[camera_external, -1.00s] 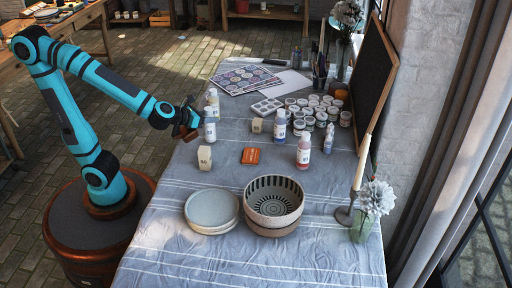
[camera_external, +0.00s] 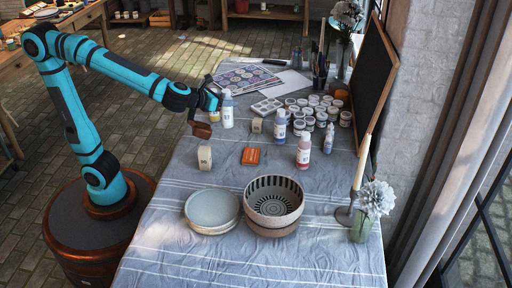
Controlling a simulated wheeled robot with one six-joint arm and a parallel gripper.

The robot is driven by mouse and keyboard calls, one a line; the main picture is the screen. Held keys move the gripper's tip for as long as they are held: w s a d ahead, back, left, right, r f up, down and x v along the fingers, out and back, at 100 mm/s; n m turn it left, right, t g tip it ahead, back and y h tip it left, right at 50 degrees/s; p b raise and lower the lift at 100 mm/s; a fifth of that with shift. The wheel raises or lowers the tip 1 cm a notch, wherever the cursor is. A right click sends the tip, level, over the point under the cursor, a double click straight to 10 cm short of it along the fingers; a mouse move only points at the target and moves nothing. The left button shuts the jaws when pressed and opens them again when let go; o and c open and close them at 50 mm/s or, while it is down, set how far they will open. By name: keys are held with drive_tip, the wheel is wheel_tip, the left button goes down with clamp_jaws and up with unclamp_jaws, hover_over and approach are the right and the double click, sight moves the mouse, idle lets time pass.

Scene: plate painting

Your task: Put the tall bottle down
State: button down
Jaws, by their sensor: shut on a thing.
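The cloth-covered table (camera_external: 165,245) holds a cream block (camera_external: 204,157), an orange block (camera_external: 250,156), stacked plates (camera_external: 211,208) and a bowl (camera_external: 273,205). A blue-labelled bottle (camera_external: 280,127) and a red bottle (camera_external: 303,151) stand farther right. Bare cloth lies between the tall bottle and the orange block.

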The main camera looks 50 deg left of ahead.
drive_tip(key=w+d, duration=0.2)
drive_tip(key=d, duration=1)
wheel_tip(320, 180, down, 10)
drive_tip(key=shift+s+a, duration=0.1)
drive_tip(key=shift+a, duration=0.05)
drive_tip(key=c, duration=0.8)
unclamp_jaws()
drive_tip(key=shift+o, duration=0.2)
drive_tip(key=v, duration=1.2)
